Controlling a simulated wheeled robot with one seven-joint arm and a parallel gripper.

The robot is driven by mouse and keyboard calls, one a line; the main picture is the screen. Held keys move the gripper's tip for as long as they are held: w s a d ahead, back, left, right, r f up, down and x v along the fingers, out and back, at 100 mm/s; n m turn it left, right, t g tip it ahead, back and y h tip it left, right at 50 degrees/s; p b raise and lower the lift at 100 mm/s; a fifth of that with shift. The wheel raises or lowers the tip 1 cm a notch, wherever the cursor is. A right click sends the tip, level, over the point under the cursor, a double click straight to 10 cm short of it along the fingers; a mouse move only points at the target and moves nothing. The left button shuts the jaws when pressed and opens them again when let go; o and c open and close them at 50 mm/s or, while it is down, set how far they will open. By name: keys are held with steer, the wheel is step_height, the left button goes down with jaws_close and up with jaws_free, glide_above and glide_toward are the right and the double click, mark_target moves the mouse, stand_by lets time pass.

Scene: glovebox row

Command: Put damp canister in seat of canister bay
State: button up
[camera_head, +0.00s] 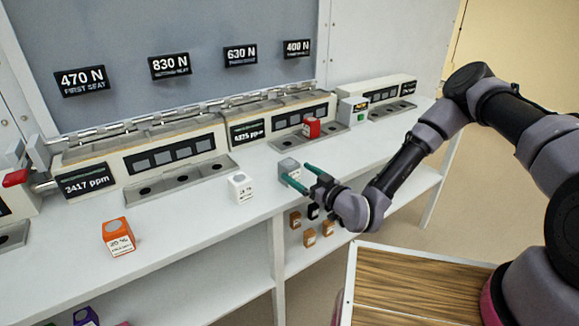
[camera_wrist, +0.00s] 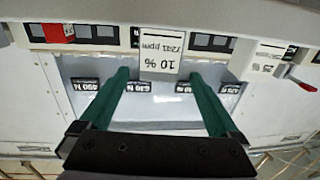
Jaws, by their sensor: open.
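A grey canister (camera_head: 288,166) stands on the bench. In the wrist view the canister (camera_wrist: 161,68) faces me with an upside-down label reading 10 % and about 7231 ppm. My gripper (camera_head: 295,172) has green fingers and is open, pointing at this canister. In the wrist view my gripper (camera_wrist: 160,75) has a fingertip to either side of the canister, with visible gaps. A white canister (camera_head: 241,187) and an orange canister (camera_head: 118,236) stand farther left. The canister bays, such as the one reading 3417 ppm (camera_head: 182,180), have dark round seats. I cannot tell which canister is damp.
A red canister (camera_head: 311,127) stands at the middle bay, and a bay with a green light (camera_head: 361,118) is to its right. A red-handled lever (camera_head: 16,178) is at far left. Several small blocks (camera_head: 309,237) sit on the lower shelf. The bench front is clear between canisters.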

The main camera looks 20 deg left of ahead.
steer(key=shift+v, duration=1.3)
steer(key=w+d, duration=0.1)
steer(key=w+d+r+g+h, duration=0.1)
steer(key=w, duration=0.1)
steer(key=w+d+n+g, duration=0.1)
steer(key=w, duration=0.1)
steer(key=shift+w+r+h, duration=0.1)
steer(key=shift+r+h, duration=0.3)
steer(key=w+d+r+m+h, duration=0.2)
steer(key=w+d+r+h, duration=0.25)
steer(key=d+r, duration=0.55)
steer(key=w+d+r+m+h, duration=0.3)
steer(key=d+r+h, duration=0.2)
steer(key=d+r, duration=0.5)
steer(key=s+d+r+m+h, duration=0.2)
steer(key=s+d+r+m, duration=0.5)
steer(key=s+d+r, duration=0.7)
steer(key=shift+s+r+m+g, duration=0.3)
steer(key=shift+s+r+g, duration=0.1)
steer(key=shift+s+r, duration=0.1)
steer(key=shift+o, duration=0.2)
steer(key=s+d+r+m, duration=0.1)
steer(key=s+r+m, duration=0.2)
steer(key=s, duration=0.7)
steer(key=shift+d+r, duration=0.25)
steer(key=shift+r, duration=0.1)
steer(key=shift+s+m+g+y, duration=0.25)
steer(key=shift+s+m+g, duration=0.05)
steer(key=shift+s, duration=0.2)
steer(key=shift+c, duration=0.3)
